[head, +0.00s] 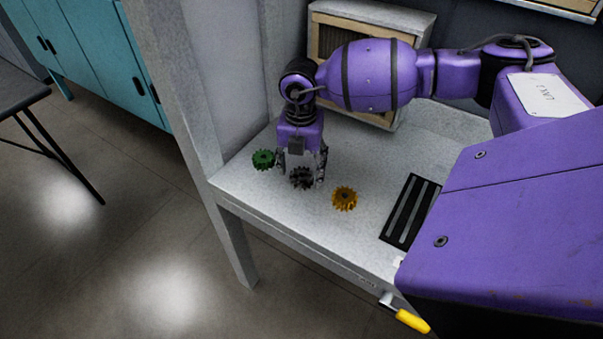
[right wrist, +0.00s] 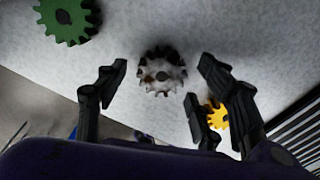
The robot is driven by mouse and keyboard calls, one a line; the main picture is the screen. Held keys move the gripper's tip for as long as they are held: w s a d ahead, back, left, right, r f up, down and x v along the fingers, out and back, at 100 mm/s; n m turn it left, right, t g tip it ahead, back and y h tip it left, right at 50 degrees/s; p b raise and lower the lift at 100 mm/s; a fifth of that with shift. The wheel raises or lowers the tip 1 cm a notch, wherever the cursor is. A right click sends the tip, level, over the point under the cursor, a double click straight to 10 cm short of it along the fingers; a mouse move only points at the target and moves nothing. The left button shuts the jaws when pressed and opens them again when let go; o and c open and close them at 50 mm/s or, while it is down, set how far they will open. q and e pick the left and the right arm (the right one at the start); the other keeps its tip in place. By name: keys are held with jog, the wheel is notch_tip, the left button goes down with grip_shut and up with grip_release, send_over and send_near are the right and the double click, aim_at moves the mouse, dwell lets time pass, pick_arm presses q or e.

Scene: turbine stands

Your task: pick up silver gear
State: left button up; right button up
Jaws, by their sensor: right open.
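The silver gear (head: 301,178) lies flat on the grey table (head: 290,215), between a green gear and a gold gear. In the right wrist view the silver gear (right wrist: 162,71) shows whole, toothed, with a dark centre hole. My right gripper (head: 302,180) points down over it with its fingers apart. I cannot tell the exact height above the gear. My left gripper is not in view.
The green gear (head: 263,159) lies close to the left of the right gripper. The gold gear (head: 344,198) lies to the right, behind a finger in the right wrist view. A black slotted plate (head: 410,210) is further right. A vented box (head: 405,40) stands at the back.

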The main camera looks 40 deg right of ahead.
jog(key=shift+f, duration=0.55)
grip_shut()
jog(key=shift+r, duration=0.2)
jog(key=shift+w+r, duration=0.1)
jog(key=shift+r, duration=0.55)
jog(key=s+a+r, duration=0.2)
jog(key=s+r, duration=0.3)
jog(key=s, duration=0.1)
jog(key=s+a+r, duration=0.2)
jog(key=s+r, duration=0.4)
jog(key=s, duration=0.1)
jog(key=shift+s+a+r+b, duration=0.2)
jog(key=shift+a+b, duration=0.15)
jog(key=shift+a, duration=0.05)
